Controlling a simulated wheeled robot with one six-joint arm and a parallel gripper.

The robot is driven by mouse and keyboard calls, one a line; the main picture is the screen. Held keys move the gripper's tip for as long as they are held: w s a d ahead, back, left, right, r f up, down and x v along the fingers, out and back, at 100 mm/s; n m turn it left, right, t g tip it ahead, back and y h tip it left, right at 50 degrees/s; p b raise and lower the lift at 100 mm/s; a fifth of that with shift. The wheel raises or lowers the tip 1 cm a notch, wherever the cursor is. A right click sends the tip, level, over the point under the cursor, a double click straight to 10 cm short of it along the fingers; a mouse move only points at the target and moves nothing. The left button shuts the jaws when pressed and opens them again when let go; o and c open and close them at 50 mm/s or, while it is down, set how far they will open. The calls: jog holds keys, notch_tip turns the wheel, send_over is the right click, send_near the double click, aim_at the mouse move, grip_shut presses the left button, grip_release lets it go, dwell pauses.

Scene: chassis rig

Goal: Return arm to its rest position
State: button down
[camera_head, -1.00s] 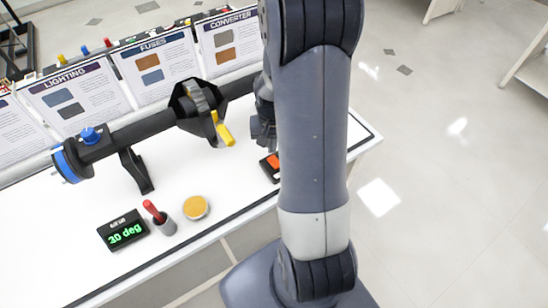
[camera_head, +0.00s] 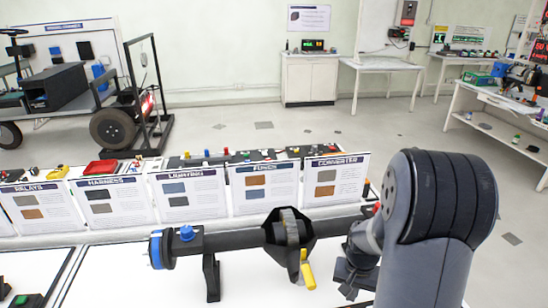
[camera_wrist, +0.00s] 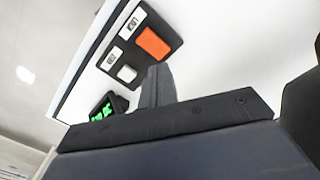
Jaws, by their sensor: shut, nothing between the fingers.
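My arm rises at the right of the head view. My gripper (camera_head: 352,278) is dark and sits low by the right end of the bench, partly hidden behind my arm. In the wrist view my gripper (camera_wrist: 157,85) shows as a grey finger shape, shut with nothing in it. It is over the white bench top, near a black switch box (camera_wrist: 128,52) with an orange button and a white button. I cannot tell the exact gap between them.
A dark shaft (camera_head: 236,240) on a stand, with a black-housed gear and yellow handle (camera_head: 307,270), lies left of my gripper. Upright cards, including Fuses (camera_head: 264,188), line the bench behind it. A green-lit display (camera_wrist: 103,112) shows in the wrist view. Open floor (camera_head: 400,145) lies beyond.

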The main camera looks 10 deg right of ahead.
notch_tip(320, 180, down, 6)
jog(key=b, duration=0.4)
jog(key=shift+r, duration=0.15)
